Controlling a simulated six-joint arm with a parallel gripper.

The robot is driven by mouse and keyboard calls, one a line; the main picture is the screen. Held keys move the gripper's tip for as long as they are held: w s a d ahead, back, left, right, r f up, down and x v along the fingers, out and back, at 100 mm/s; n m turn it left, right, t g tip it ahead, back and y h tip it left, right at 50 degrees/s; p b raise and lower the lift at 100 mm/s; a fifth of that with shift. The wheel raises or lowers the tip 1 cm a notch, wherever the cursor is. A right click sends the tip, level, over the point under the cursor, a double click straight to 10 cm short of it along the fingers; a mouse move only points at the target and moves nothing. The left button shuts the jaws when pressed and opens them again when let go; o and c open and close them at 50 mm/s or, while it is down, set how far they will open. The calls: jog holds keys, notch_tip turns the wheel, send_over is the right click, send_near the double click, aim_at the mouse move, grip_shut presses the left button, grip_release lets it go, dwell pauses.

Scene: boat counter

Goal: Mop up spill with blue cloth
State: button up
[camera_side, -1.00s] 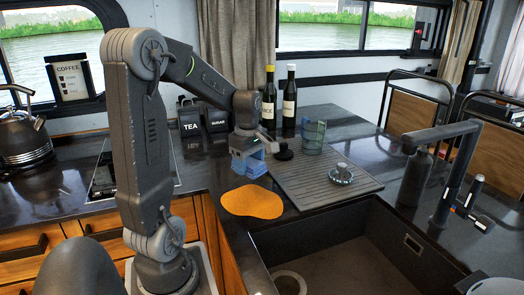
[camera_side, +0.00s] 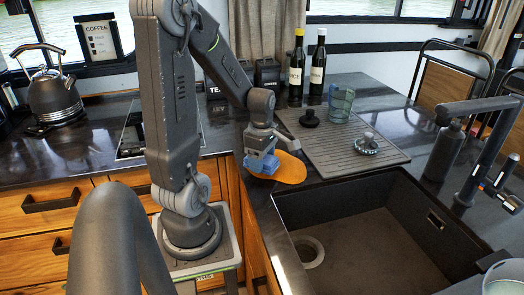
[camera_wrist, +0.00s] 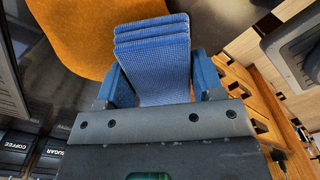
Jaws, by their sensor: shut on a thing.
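The orange spill (camera_side: 291,169) lies on the dark counter between the counter's left edge and the sink. It also shows at the upper left of the wrist view (camera_wrist: 75,38). My gripper (camera_side: 262,160) is shut on the folded blue cloth (camera_side: 266,167), low over the spill's left part. In the wrist view the cloth (camera_wrist: 155,62) sits in layers between the two blue fingers and hangs past them. The cloth and gripper hide part of the spill. I cannot tell whether the cloth touches it.
The sink (camera_side: 350,225) opens just to the right and front. Behind the spill is a grooved drainboard (camera_side: 335,140) with a black stopper (camera_side: 309,118), a teal glass (camera_side: 341,104) and a metal strainer (camera_side: 366,144). Two bottles (camera_side: 297,68) stand farther back. The faucet (camera_side: 475,150) is at right.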

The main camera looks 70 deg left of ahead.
aim_at(292, 163)
notch_tip(292, 163, down, 2)
jog(key=shift+w+f, duration=0.15)
jog(key=shift+w, duration=0.8)
jog(key=shift+w+f, duration=0.1)
jog(key=shift+w, duration=0.8)
jog(key=shift+c, duration=0.2)
jog(key=shift+w, duration=3.05)
jog(key=shift+w+a, duration=0.15)
jog(key=shift+w, duration=0.05)
jog(key=shift+s+a, duration=0.1)
jog(key=shift+a, duration=1.45)
jog(key=shift+s+a, duration=0.35)
jog(key=shift+s, duration=4.6)
jog(key=shift+d, duration=1.15)
jog(key=shift+w+a, duration=0.1)
jog(key=shift+w, duration=4.8)
jog(key=shift+w+r, duration=0.15)
jog(key=shift+r, duration=0.1)
notch_tip(292, 163, up, 8)
jog(key=shift+f, duration=0.15)
